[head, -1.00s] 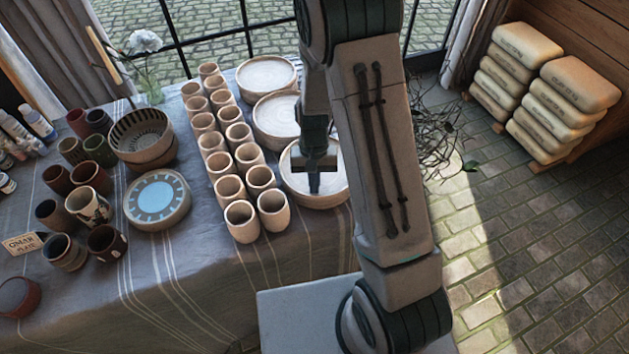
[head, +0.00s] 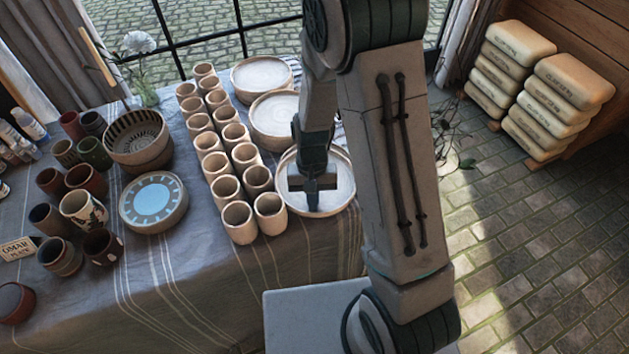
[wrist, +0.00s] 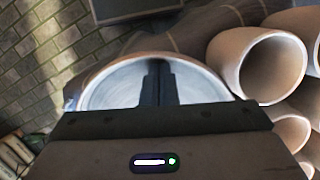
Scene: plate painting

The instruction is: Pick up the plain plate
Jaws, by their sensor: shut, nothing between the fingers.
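The nearest plain plate (head: 342,200) is pale, round and shallow. It lies on the cloth-covered table to the right of the cups, and its inside also shows in the wrist view (wrist: 112,88). Two more plain plates, one in the middle (head: 275,118) and one at the back (head: 262,74), stand in line behind it. My gripper (head: 313,204) points down over the inside of the nearest plate. Its fingers (wrist: 157,68) are together with nothing between them. My gripper hides part of this plate, and I cannot tell whether the fingertips touch it.
Two rows of beige cups (head: 238,220) stand close to the left of the plates. A blue-patterned plate (head: 153,203), a bowl (head: 137,145) and dark cups (head: 84,208) are farther left. The front tablecloth (head: 190,290) is clear. Stacked bags (head: 560,95) are at the right.

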